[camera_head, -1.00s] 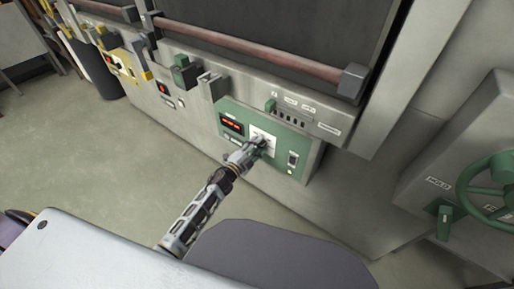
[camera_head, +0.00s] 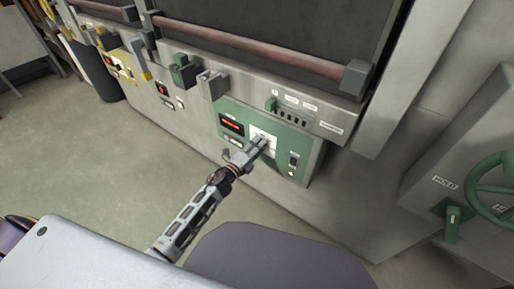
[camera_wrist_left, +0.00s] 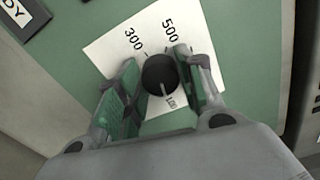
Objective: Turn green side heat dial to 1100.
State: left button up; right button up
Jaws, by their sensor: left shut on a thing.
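The green side panel (camera_head: 225,108) is on the machine's front, with a white scale card (camera_head: 262,134) on it. The dial is a small round black knob (camera_wrist_left: 160,74) with a pale pointer line towards the bottom of the wrist view. The numbers 300 and 500 show on the card above it; another number below is partly hidden. My left gripper (camera_wrist_left: 157,84) is shut on the dial, one finger on each side. In the head view the same gripper (camera_head: 264,145) covers the dial. My right gripper is not in view.
A red lit display (camera_head: 231,124) is left of the card, and a switch (camera_head: 293,160) is to its right. A bar (camera_head: 250,45) runs above the panel. A green handwheel (camera_head: 495,185) stands at far right. The floor at left is clear.

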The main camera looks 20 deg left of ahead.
pick_arm(q)
jog(key=shift+s+f, duration=0.1)
jog(key=shift+f, duration=0.05)
jog(key=o, duration=1)
jog(key=shift+v, duration=5.95)
